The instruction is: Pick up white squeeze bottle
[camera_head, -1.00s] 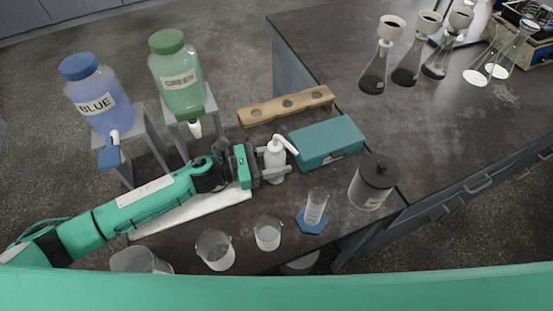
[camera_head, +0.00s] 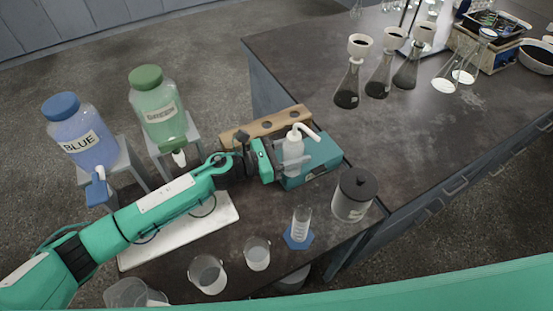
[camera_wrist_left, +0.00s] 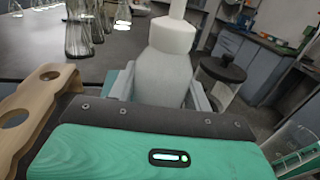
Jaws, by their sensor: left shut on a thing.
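The white squeeze bottle (camera_head: 293,153) is upright between the fingers of my left gripper (camera_head: 282,160) in the head view. Its bent spout points to the right. In the left wrist view the bottle (camera_wrist_left: 165,70) stands between the two fingers, and the gripper is shut on it. The bottle appears raised in front of the teal box (camera_head: 318,160), covering part of it. My right gripper is not in view.
A wooden rack (camera_head: 262,127) stands behind the gripper. A graduated cylinder (camera_head: 300,224), a dark-lidded jar (camera_head: 353,195) and beakers (camera_head: 257,254) stand to the front and right. A white board (camera_head: 190,235) lies under my left arm. Blue (camera_head: 80,135) and green (camera_head: 158,107) jugs stand on the left.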

